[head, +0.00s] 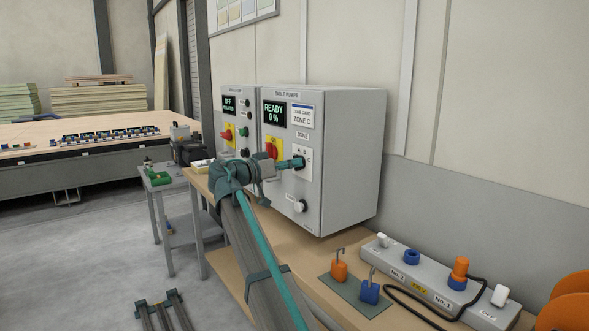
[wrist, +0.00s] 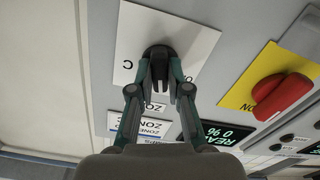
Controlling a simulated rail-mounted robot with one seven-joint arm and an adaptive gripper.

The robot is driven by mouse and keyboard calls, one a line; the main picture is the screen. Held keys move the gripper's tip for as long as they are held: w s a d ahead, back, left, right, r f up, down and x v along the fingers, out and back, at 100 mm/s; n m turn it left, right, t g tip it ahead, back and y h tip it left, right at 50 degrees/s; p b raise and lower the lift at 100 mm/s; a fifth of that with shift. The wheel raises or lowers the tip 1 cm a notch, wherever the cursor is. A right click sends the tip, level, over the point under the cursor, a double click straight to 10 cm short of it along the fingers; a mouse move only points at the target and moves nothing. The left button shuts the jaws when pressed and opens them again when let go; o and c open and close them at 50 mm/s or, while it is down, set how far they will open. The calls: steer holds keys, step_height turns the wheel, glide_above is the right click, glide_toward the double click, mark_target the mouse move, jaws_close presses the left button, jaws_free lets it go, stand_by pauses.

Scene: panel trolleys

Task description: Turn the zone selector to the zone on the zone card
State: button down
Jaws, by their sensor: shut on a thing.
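The zone selector (wrist: 158,51) is a dark round knob on a white plate (wrist: 197,38) on the table pumps cabinet. In the head view the plate (head: 306,173) carries the letters A, B and C. My gripper (wrist: 159,72) is shut on the knob, one finger on each side; in the head view the teal fingertips (head: 297,163) reach the plate from the left. The zone card (head: 302,116) above reads ZONE C.
Left of the selector is a red rotary switch on a yellow plate (head: 274,142). Above it a display (head: 273,114) reads READY 0 %. The bench holds orange and blue padlock-like items (head: 339,270) and a grey connector strip (head: 425,278).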

steer(key=shift+w+d+r+m+b, duration=0.15)
steer(key=shift+m+b, duration=0.6)
steer(key=shift+b, duration=0.6)
steer(key=shift+w+d+f+m+b, duration=0.1)
steer(key=shift+m+b, duration=0.65)
steer(key=shift+b, duration=0.55)
steer(key=shift+s+r+m+b, duration=0.1)
steer(key=shift+r+m+b, duration=0.1)
steer(key=shift+m+b, duration=0.15)
steer(key=shift+f+m+b, duration=0.15)
steer(key=shift+m+b, duration=0.4)
steer(key=shift+b, duration=0.75)
steer(key=shift+m+b, duration=0.9)
steer(key=shift+b, duration=0.45)
steer(key=shift+m+b, duration=1)
steer(key=shift+b, duration=0.65)
steer(key=shift+m+b, duration=0.9)
steer(key=shift+b, duration=0.4)
